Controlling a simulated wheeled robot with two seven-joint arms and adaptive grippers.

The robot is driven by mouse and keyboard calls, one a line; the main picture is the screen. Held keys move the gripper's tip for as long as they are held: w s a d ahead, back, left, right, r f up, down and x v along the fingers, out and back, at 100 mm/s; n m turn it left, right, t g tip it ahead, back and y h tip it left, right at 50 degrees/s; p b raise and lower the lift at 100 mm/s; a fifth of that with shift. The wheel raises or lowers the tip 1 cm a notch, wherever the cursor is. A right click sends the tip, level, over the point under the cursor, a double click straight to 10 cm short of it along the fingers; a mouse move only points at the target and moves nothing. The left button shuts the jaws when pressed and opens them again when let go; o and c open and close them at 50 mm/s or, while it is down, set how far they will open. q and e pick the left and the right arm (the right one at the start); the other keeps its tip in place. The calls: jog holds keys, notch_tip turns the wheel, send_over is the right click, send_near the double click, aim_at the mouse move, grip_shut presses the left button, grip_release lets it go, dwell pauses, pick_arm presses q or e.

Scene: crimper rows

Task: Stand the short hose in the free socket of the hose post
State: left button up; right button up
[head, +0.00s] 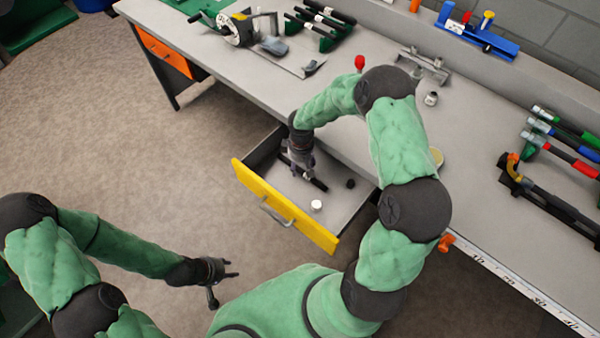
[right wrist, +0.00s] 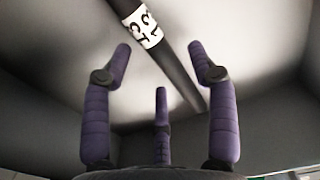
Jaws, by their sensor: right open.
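A short black hose (head: 318,184) lies on the floor of the open drawer (head: 262,194). In the right wrist view the hose (right wrist: 180,75) has a white band with black marks and runs diagonally beyond my fingertips. My right gripper (head: 305,174) reaches down into the drawer over the hose. In the right wrist view its purple fingers (right wrist: 162,75) are spread, with nothing held between them. My left gripper (head: 226,278) is open and empty, low over the floor outside the drawer. I cannot tell for sure which bench fixture is the hose post.
A white round piece (head: 316,205) and a black one (head: 350,183) lie in the drawer. The bench holds a blue rack (head: 478,38), a grey bracket (head: 424,66), a green rack with dark hoses (head: 318,30), and coloured-handled tools (head: 565,152) at right. The bench middle is mostly clear.

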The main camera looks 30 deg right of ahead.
jog(key=shift+f, duration=0.7)
pick_arm(q)
jog(key=shift+f, duration=0.25)
pick_arm(e)
grip_shut()
jog(key=shift+r, duration=0.1)
